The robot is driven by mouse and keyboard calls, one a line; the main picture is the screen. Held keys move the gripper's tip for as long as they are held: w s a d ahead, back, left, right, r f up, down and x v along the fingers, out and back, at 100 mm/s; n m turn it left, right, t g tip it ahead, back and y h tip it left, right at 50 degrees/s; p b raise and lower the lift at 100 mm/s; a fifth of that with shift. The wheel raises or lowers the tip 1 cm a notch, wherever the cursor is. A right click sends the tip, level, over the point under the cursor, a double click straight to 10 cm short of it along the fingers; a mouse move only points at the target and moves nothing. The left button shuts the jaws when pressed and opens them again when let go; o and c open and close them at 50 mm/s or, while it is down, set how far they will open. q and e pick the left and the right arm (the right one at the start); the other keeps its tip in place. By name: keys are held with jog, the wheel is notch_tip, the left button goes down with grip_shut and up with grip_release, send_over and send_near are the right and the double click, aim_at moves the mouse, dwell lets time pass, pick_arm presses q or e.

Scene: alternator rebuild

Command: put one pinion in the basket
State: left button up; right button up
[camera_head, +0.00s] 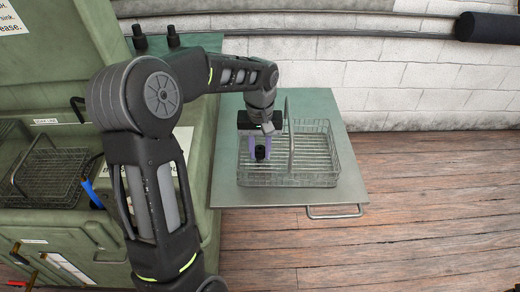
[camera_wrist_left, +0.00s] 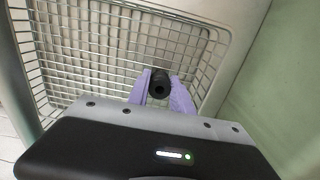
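A wire basket (camera_head: 318,178) with an upright handle stands on a metal shelf; its mesh (camera_wrist_left: 85,50) also fills much of the left wrist view. My left gripper (camera_head: 260,155) is over the left part of the basket, pointing down. Its purple fingers are shut on a small black pinion (camera_head: 260,152). In the left wrist view the pinion (camera_wrist_left: 159,84) sits between the two fingertips, with its round end and centre hole showing. I cannot tell whether the pinion touches the basket floor. My right gripper is not in view.
The metal shelf (camera_head: 352,190) has a front bar handle (camera_head: 335,213). A green machine (camera_head: 200,190) stands at left, with another wire basket (camera_head: 45,175) in its open bay. Two black pieces (camera_head: 172,37) stand on a green ledge at the back. The right side of the floor is clear.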

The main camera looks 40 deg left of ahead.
pick_arm(q)
jog(key=o, duration=0.4)
jog(key=shift+o, duration=0.2)
notch_tip(320, 180, up, 12)
jog(key=shift+r, duration=0.2)
dwell(0.7)
